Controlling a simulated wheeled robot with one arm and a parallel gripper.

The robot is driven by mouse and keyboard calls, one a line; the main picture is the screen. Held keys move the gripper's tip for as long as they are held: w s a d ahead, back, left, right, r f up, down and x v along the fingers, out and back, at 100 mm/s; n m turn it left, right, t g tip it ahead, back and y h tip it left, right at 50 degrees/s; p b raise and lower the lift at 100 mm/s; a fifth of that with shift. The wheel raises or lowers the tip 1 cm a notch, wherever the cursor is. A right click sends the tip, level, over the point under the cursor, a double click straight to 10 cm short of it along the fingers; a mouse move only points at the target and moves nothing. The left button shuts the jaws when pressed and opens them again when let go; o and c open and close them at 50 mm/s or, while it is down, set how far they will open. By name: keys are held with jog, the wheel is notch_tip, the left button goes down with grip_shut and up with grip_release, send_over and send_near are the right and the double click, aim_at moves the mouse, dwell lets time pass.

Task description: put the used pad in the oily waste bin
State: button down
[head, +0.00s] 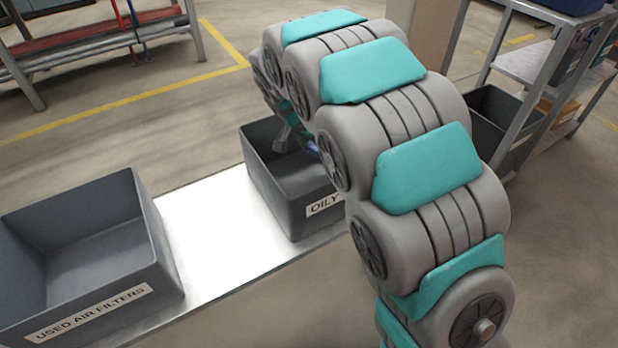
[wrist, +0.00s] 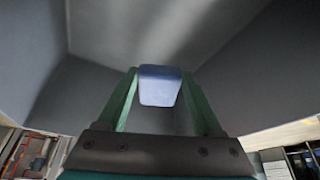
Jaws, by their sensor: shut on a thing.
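The used pad (wrist: 160,86) is a small blue block between the two green fingers of my gripper (wrist: 160,76) in the wrist view. My gripper is shut on it. In the head view a bit of blue (head: 312,148) shows beside my arm at the bin. The oily waste bin (head: 284,209) is a grey open box with a label reading "OILY"; the rest of the label is hidden by my arm. The wrist view shows the bin's grey walls (wrist: 245,70) around the pad. The pad is at the bin's opening; its exact height cannot be told.
A grey bin labelled "USED AIR FILTERS" (head: 88,311) stands at the left on the same pale bench (head: 205,240), with bare bench between the bins. A metal shelf rack (head: 540,62) stands at the right. A red-topped bench (head: 95,42) is at the back left.

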aim_at(315, 175)
notch_tip(315, 175, down, 9)
jog(key=shift+r, duration=0.1)
dwell(0.3)
jog(key=shift+f, duration=0.2)
jog(key=shift+c, duration=0.2)
grip_release()
jog(key=shift+r, duration=0.1)
jog(key=shift+r+p, duration=0.25)
jog(key=shift+p, duration=0.1)
jog(key=b+v, duration=0.1)
jog(key=v, duration=1)
jog(key=shift+s+r, duration=0.2)
jog(key=shift+r, duration=0.1)
jog(key=shift+a, duration=0.15)
